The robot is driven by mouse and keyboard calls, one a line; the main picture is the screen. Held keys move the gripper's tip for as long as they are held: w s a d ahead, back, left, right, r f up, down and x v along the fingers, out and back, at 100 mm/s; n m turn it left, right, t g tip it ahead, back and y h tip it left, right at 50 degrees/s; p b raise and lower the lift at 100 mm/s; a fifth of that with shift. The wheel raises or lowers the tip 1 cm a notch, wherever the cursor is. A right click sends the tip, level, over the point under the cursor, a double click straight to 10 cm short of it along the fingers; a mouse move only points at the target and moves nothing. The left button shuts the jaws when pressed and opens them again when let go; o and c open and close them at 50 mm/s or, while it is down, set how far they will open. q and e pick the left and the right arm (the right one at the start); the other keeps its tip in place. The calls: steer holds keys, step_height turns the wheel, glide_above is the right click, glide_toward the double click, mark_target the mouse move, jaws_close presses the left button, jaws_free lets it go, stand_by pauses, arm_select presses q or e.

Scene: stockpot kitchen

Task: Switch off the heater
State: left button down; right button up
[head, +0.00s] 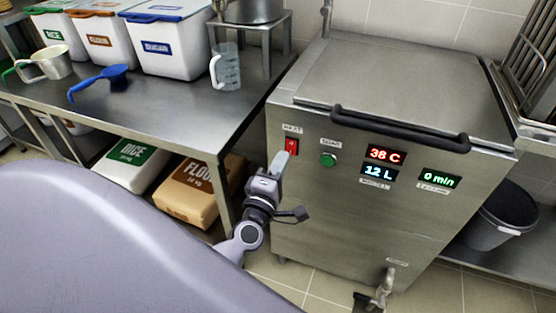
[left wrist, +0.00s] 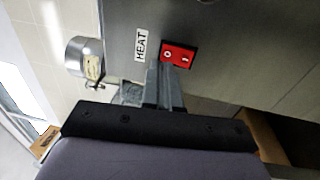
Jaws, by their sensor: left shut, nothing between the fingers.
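The heater is a steel cabinet (head: 350,215) with a black-handled lid, standing right of the table in the head view. Its red HEAT switch (head: 291,147) is at the upper left of the front panel, and it also shows in the left wrist view (left wrist: 180,54) beside the HEAT label. My left gripper (head: 282,158) is shut and empty, with its fingertips right at the switch's lower edge. In the left wrist view the fingers overlap the lower left of the switch; I cannot tell whether they touch it. My right gripper is not in view.
A green button (head: 328,160) and lit displays reading 38 C (head: 385,154), 12 L and 0 min are right of the switch. A steel table (head: 150,110) with tubs and a measuring jug (head: 227,68) stands left. A tap (head: 383,288) projects low in front.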

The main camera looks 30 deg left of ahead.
arm_select(q)
steer(key=s+d+r, duration=0.1)
steer(key=s+d, duration=0.1)
steer(key=s, duration=0.7)
steer(key=shift+s, duration=0.15)
steer(key=shift+d+r, duration=0.1)
steer(key=shift+d, duration=0.05)
